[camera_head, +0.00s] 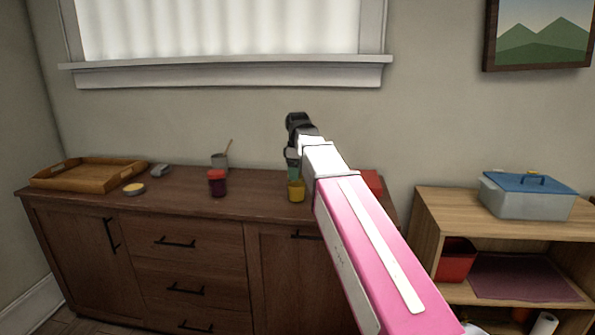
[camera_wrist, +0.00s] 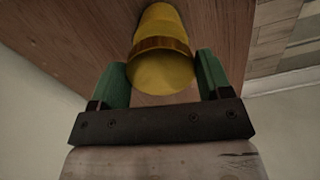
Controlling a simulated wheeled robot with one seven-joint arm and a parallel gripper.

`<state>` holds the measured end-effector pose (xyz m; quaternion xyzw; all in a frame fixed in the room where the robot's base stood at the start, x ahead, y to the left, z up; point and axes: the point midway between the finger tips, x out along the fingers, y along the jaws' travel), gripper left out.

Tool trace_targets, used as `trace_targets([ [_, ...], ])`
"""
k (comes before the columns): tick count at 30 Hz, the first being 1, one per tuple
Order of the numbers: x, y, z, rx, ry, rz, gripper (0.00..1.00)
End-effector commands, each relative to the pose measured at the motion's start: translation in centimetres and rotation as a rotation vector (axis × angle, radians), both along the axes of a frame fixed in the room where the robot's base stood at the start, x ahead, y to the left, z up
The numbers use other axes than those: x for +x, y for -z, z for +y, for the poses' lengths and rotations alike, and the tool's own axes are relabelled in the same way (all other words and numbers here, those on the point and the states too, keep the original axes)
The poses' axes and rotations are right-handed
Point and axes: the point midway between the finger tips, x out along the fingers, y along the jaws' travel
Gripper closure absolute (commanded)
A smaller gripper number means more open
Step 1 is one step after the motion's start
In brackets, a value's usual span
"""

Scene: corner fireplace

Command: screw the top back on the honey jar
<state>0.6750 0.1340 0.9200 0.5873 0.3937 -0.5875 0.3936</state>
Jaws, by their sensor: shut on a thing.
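The yellow honey jar (camera_head: 296,190) stands upright on the brown counter, right of its middle. In the wrist view the jar's body (camera_wrist: 158,18) lies beyond a round yellow top (camera_wrist: 160,72) with a brownish rim. My gripper (camera_head: 294,173) is above the jar, pointing down. In the wrist view its green fingers (camera_wrist: 163,80) are on either side of the top, shut on it. The top looks in line with the jar, on or just over its mouth. I cannot tell whether it is seated or turned tight.
The counter (camera_head: 255,207) also holds a wooden tray (camera_head: 85,174), a low round yellow-topped item (camera_head: 133,188), a dark red jar with a red top (camera_head: 217,183) and a grey cup (camera_head: 220,160). A red object (camera_head: 370,181) is partly behind my arm. The counter's front left is clear.

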Motion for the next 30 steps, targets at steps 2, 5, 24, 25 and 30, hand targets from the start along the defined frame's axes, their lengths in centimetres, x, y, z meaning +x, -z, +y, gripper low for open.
trace_targets([
  [2,0.0,0.1,0.0,0.000,0.000,0.000,0.52],
  [5,0.0,0.2,0.0,0.000,0.000,0.000,0.52],
  [24,0.0,0.9,0.0,0.000,0.000,0.000,0.52],
  [25,0.0,0.9,0.0,0.000,0.000,0.000,0.52],
  [30,0.0,1.1,0.0,0.000,0.000,0.000,0.52],
])
